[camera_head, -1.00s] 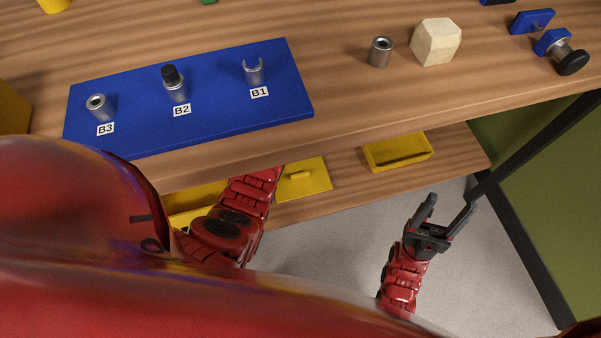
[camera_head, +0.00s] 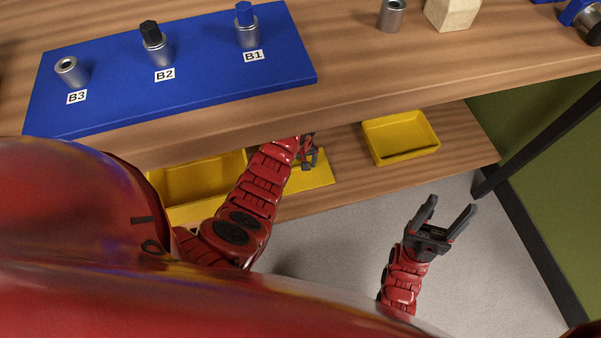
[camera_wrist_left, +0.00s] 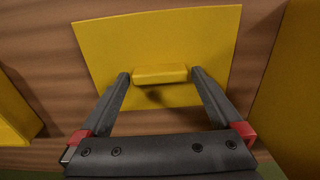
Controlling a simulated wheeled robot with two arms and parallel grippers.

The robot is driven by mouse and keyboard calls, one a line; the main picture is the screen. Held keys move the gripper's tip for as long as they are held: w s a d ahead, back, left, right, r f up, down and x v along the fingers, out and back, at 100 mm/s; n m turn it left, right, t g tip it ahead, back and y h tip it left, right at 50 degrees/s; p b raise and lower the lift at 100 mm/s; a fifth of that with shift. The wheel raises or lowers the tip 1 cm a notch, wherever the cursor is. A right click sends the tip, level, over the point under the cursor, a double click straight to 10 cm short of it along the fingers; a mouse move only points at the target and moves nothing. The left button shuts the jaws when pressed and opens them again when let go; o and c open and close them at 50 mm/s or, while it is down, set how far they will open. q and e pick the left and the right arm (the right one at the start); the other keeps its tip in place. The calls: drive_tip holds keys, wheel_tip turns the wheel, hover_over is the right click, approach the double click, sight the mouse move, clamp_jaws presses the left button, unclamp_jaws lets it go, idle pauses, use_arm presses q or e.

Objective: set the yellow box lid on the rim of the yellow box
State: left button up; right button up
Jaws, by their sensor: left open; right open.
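The yellow box lid (camera_head: 322,180) lies flat on the lower shelf. In the left wrist view the lid (camera_wrist_left: 165,38) shows a raised yellow bar handle (camera_wrist_left: 160,74). My left gripper (camera_head: 309,160) is over the lid; in the left wrist view its open fingers (camera_wrist_left: 160,76) stand either side of the handle, with small gaps. A larger open yellow box (camera_head: 190,184) is left of the lid, partly hidden by my left arm and the tabletop. A shallower open yellow tray (camera_head: 400,139) is to the right. My right gripper (camera_head: 440,220) is open and empty over the floor.
The wooden tabletop (camera_head: 350,75) overhangs the lower shelf (camera_head: 450,135). On top are a blue mat (camera_head: 110,100) with several metal holders, a loose metal cylinder (camera_head: 392,15) and a pale block (camera_head: 452,10). A black table leg (camera_head: 540,140) stands right of the shelf.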

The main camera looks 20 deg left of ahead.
use_arm(q)
drive_tip(key=shift+f, duration=0.2)
drive_tip(key=shift+c, duration=0.3)
drive_tip(key=c, duration=1.2)
drive_tip(key=shift+r+p, duration=0.45)
drive_tip(key=shift+r, duration=0.2)
wheel_tip(320, 180, up, 3)
drive_tip(key=shift+r+p, duration=0.1)
drive_tip(key=shift+p, duration=0.7)
drive_tip(key=s+d+p, duration=0.1)
drive_tip(key=s, duration=0.4)
drive_tip(key=s+d+p, duration=0.1)
drive_tip(key=s+d, duration=0.1)
drive_tip(key=s, duration=0.3)
drive_tip(key=s+d+p, duration=0.1)
drive_tip(key=s+d, duration=0.1)
drive_tip(key=s, duration=0.3)
drive_tip(key=shift+d+r, duration=0.15)
drive_tip(key=shift+r, duration=0.15)
